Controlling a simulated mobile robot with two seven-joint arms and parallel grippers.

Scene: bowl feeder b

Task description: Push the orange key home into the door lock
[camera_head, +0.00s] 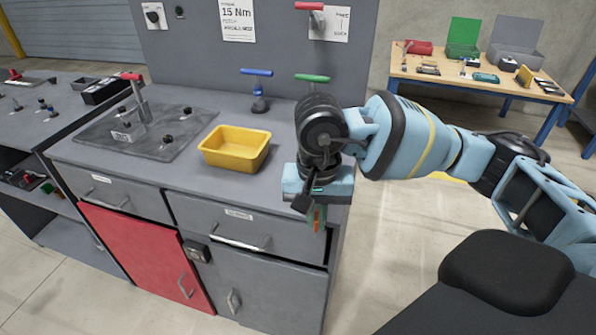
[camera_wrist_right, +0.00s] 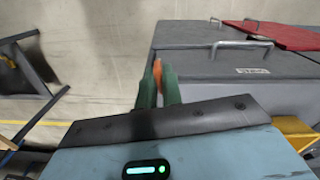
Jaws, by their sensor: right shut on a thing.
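My right gripper (camera_head: 317,218) points down in front of the right end of the grey cabinet in the head view. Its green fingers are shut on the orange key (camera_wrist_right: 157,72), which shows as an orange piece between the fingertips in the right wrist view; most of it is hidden. A small dark box (camera_head: 196,250) sits beside the upper right edge of the red door (camera_head: 140,250); it looks like the door lock, but its slot is too small to make out. The key is well to the right of this box, apart from it. My left gripper is not in view.
A yellow bin (camera_head: 235,148) stands on the cabinet top (camera_head: 285,150). Drawer handles (camera_head: 240,243) stick out from the front. A bench with coloured boxes (camera_head: 480,80) is at the back right. The floor right of the cabinet is clear.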

